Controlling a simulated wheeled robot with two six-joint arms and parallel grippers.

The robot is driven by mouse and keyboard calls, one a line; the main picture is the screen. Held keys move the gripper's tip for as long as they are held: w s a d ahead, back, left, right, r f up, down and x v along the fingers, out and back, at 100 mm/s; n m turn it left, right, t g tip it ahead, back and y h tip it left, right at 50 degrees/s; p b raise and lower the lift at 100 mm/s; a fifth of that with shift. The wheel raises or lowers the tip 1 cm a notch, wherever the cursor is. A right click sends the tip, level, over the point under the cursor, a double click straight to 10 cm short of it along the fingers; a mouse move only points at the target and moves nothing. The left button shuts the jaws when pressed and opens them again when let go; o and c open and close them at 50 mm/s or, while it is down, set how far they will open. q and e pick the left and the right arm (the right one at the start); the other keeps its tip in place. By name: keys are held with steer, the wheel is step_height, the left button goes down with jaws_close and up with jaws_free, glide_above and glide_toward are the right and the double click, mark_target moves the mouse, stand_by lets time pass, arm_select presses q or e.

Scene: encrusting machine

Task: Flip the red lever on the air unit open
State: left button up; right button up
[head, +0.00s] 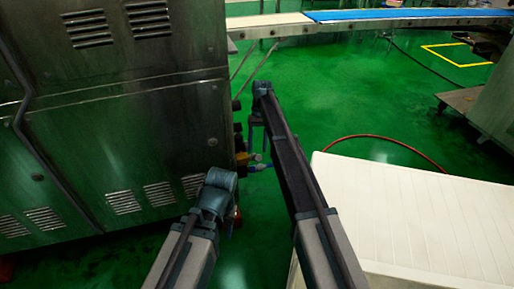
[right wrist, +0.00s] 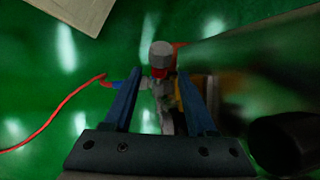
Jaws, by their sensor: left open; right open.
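The air unit (head: 243,160) sits low at the right edge of the steel machine, small and partly hidden, with yellow and blue parts showing. In the right wrist view it has a grey knob (right wrist: 161,54) on top and a red part (right wrist: 160,73) just below, which looks like the lever. My right gripper (head: 256,128) points down close to the air unit. In the right wrist view its two blue fingers (right wrist: 159,92) are open, on either side of the unit, with nothing gripped. My left gripper (head: 229,218) is open, low beside the machine, mostly hidden by its wrist.
The steel machine (head: 120,110) fills the left. A white ribbed surface (head: 420,215) stands at the right. A red hose (head: 385,138) crosses the green floor and shows in the right wrist view (right wrist: 50,118). A conveyor (head: 380,18) runs across the back.

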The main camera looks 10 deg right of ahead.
steer(key=p+v, duration=0.8)
steer(key=v, duration=0.2)
steer(key=shift+r, duration=0.1)
